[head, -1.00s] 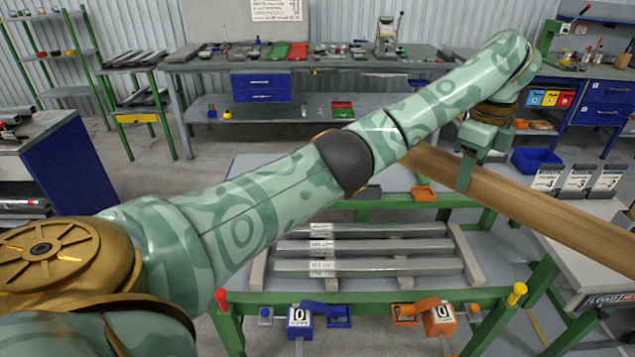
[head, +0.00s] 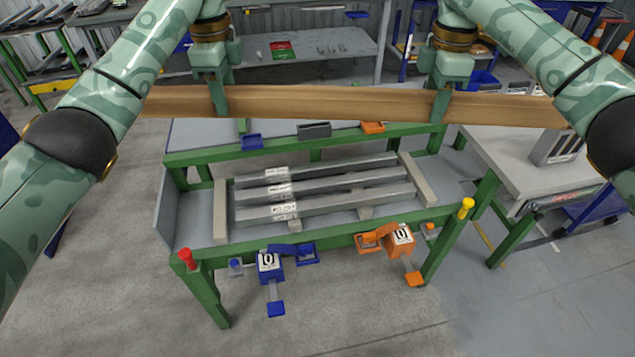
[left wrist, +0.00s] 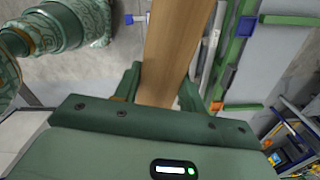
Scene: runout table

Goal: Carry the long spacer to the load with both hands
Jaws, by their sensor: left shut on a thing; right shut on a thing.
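The long spacer is a brown wooden beam (head: 330,104). It runs nearly level across the head view, held up above the far side of the green-framed runout table. My left gripper (head: 218,100) is shut on the beam left of the middle of the view. My right gripper (head: 440,104) is shut on it further right. The beam (left wrist: 172,45) also passes between the fingers of my left gripper (left wrist: 162,92) in the left wrist view. The load is several grey labelled bars (head: 330,190) lying side by side on the table on crosswise supports. The beam's right end is hidden behind my right arm.
The runout table (head: 188,232) has a blue stop (head: 268,263) and an orange stop (head: 400,240) at its front edge, with red (head: 186,257) and yellow (head: 466,206) corner caps. A light-topped side table (head: 520,170) stands to the right. The floor in front is clear.

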